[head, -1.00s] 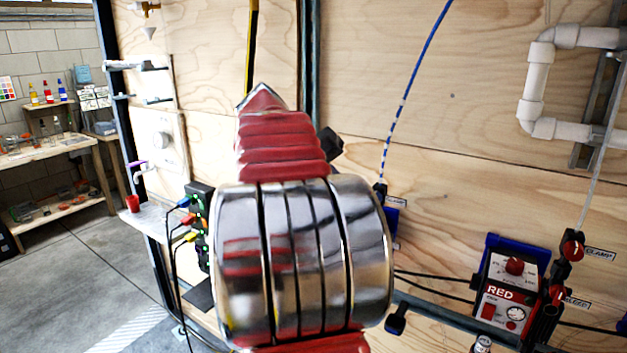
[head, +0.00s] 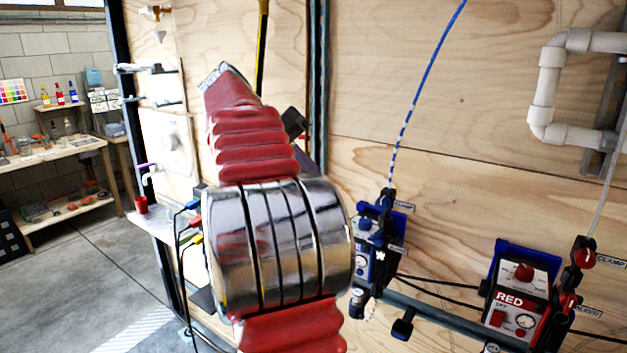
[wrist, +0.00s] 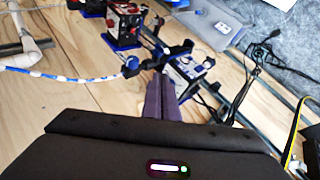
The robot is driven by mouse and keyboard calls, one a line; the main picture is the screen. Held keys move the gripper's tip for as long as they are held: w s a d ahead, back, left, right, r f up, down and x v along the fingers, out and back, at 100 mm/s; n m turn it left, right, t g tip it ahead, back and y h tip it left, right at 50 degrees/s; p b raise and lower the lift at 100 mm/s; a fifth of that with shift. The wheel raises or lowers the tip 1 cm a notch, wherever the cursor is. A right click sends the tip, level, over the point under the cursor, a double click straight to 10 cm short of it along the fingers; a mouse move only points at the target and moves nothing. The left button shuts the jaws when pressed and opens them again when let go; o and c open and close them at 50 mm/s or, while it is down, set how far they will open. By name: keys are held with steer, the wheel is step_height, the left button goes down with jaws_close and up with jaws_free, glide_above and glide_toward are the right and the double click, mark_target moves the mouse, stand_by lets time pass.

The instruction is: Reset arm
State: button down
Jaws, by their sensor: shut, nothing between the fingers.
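My arm, with its red bellows and shiny metal bands, fills the middle of the head view and hides part of the wall behind it. My gripper (wrist: 160,97) shows in the wrist view as two purple fingers held together, with nothing between them. The fingers point toward the wall equipment and appear apart from it, though the exact gap is hard to tell. In the head view the fingers are mostly hidden behind my arm.
A red pump unit (head: 522,290) and a blue unit (head: 375,245) with a clamp and a blue-white hose (head: 410,115) are on the plywood wall. White pipes (head: 545,85) are at upper right. A small shelf (head: 152,222) holds a red cup (head: 141,204). Open floor (head: 75,280) lies at left.

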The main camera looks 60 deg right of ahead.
stand_by(0.4)
steer(key=w+f+n+t, duration=0.3)
steer(key=w+f+n, duration=0.1)
steer(key=f, duration=0.4)
steer(key=w+a+f+n+t, duration=0.45)
steer(key=a+f, duration=0.25)
steer(key=a, duration=0.5)
steer(key=s+a+f+n+t+y, duration=0.1)
steer(key=s+a+f+n, duration=0.1)
steer(key=a, duration=0.8)
steer(key=s+a+f+n+t+y, duration=0.1)
steer(key=s+a+f+n+t, duration=0.1)
steer(key=a, duration=0.8)
steer(key=s+a+f+n+t+y, duration=0.2)
steer(key=a, duration=0.8)
steer(key=shift+a, duration=0.2)
steer(key=shift+s+t, duration=0.15)
steer(key=shift+t, duration=0.1)
